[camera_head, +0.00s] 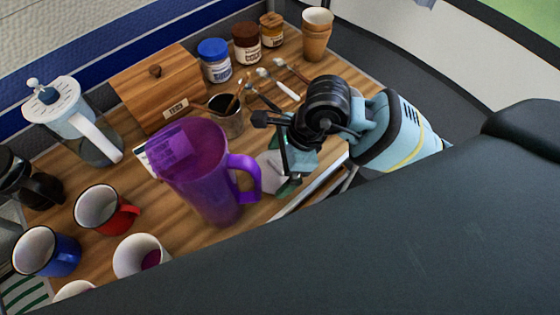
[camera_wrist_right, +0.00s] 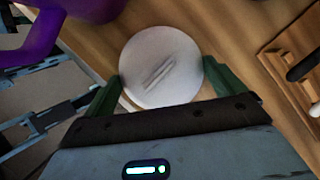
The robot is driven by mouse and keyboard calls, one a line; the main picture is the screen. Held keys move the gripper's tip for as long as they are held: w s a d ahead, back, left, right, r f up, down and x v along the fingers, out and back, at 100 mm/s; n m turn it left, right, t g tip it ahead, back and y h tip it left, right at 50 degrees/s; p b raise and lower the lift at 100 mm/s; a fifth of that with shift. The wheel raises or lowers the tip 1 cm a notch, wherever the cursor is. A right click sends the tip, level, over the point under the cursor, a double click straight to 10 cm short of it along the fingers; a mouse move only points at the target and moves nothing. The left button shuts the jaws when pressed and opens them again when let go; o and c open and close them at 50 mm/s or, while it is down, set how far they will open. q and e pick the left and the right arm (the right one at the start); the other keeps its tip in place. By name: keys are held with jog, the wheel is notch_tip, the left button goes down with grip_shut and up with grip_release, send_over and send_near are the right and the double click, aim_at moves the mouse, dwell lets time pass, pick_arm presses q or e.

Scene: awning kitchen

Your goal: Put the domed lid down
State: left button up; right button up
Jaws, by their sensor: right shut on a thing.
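The domed lid (camera_wrist_right: 160,65) is a white round disc with a raised ridge across its middle, seen from above in the right wrist view. My right gripper (camera_wrist_right: 161,88) is shut on it, with a green finger at either side of its near edge. In the head view my right gripper (camera_head: 290,165) is low over the front of the wooden counter (camera_head: 165,245), just right of the purple jug (camera_head: 205,180). A pale patch beside its fingers may be the lid, mostly hidden. I cannot tell whether the lid touches the counter.
The purple jug's handle is close to my right gripper. A small pot (camera_head: 227,118), loose utensils (camera_head: 285,88), a wooden box (camera_head: 158,90) and jars (camera_head: 215,62) stand behind. Mugs (camera_head: 100,208) and a glass press (camera_head: 75,120) are at left. My dark body covers the lower right.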

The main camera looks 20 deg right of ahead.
jog(key=shift+f, duration=0.15)
jog(key=o, duration=0.6)
jog(key=shift+d+r, duration=0.1)
jog(key=shift+r, duration=0.3)
jog(key=v, duration=1.1)
jog(key=shift+r+p, duration=0.3)
jog(key=shift+p, duration=0.15)
jog(key=shift+d, duration=0.1)
